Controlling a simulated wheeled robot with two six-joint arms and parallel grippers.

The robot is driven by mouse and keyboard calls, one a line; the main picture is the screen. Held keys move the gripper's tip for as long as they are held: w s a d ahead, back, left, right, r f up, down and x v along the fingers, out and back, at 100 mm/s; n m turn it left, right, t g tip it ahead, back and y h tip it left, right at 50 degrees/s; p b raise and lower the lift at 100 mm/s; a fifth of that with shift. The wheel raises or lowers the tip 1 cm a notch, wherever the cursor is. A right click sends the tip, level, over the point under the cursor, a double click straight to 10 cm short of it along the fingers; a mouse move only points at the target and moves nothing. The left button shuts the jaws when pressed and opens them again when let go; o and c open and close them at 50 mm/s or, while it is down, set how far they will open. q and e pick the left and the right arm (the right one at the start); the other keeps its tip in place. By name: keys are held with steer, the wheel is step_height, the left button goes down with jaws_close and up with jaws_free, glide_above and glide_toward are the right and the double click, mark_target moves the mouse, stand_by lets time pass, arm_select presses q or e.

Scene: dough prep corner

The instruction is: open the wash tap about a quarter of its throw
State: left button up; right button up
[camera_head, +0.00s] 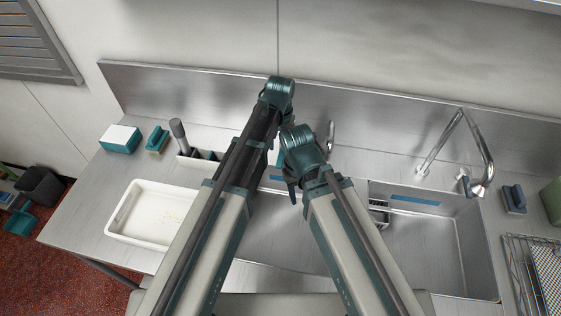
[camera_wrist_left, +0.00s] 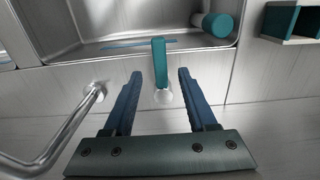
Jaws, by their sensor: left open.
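The wash tap's teal lever (camera_wrist_left: 160,62) shows in the left wrist view, standing over a pale round base (camera_wrist_left: 163,97). My left gripper (camera_wrist_left: 157,80) is open, with one blue finger on each side of the lever and a gap to both. The tap's chrome spout (camera_wrist_left: 60,135) curves at the left of that view; part of a spout (camera_head: 331,136) shows in the head view. There my left gripper (camera_head: 285,118) is mostly hidden by my arms, as is the lever. My right gripper (camera_head: 292,192) is barely visible above the sink, its jaws unclear.
A second chrome tap (camera_head: 483,155) stands over the right basin (camera_head: 430,255). A steel backsplash (camera_head: 180,92) runs behind. A wire rack (camera_head: 520,270) is at the right.

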mark_target(281, 158)
arm_select(q)
step_height(281, 158, down, 5)
steer(key=b, duration=0.4)
steer(key=shift+f, duration=0.2)
steer(key=shift+c, duration=0.3)
jaws_close()
stand_by(0.9)
